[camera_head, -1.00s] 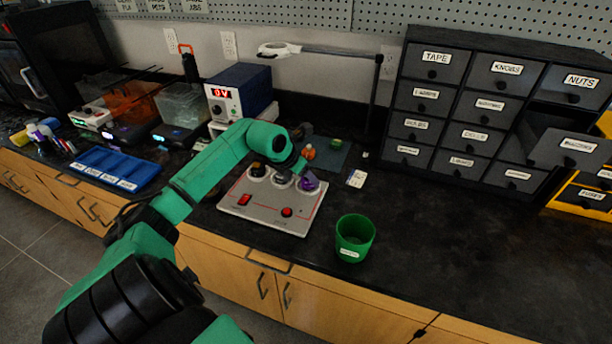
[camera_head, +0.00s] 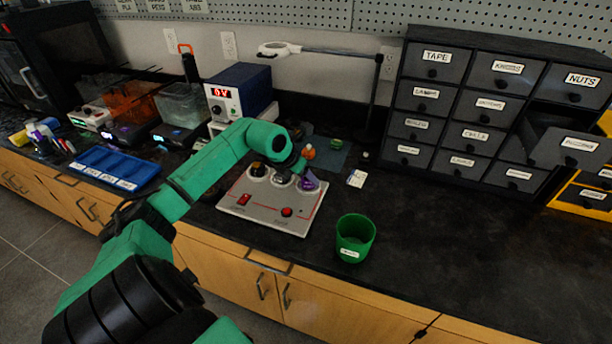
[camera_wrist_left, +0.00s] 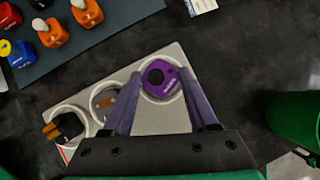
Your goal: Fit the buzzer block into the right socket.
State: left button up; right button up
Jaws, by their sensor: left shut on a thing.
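The purple block (camera_wrist_left: 163,78), which I take to be the buzzer block, is at the right socket (camera_wrist_left: 146,92) of the grey board (camera_head: 262,218). It also shows in the head view (camera_head: 308,183). My left gripper (camera_wrist_left: 160,92) is shut on it, with a finger on each side. The block looks upright and within the socket ring; how deep it sits cannot be told. The middle socket (camera_wrist_left: 104,97) is empty, with orange contacts showing. The left socket holds a black and orange block (camera_wrist_left: 65,129). My right gripper is out of view.
A green cup (camera_head: 355,238) stands right of the board. Behind the board, a dark mat (camera_head: 335,155) holds several coloured blocks, and a small white card (camera_head: 356,178) lies nearby. A drawer cabinet (camera_head: 470,105) with one open drawer stands at the right. The front right counter is clear.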

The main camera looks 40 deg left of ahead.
pick_arm(q)
jog(key=shift+f, duration=0.4)
jog(key=o, duration=1)
jog(key=shift+o, duration=0.2)
jog(key=shift+p+v, duration=0.9)
jog(key=shift+v, duration=1.4)
jog(key=p+v, duration=0.4)
jog(key=v, duration=0.2)
jog(key=shift+r, duration=0.2)
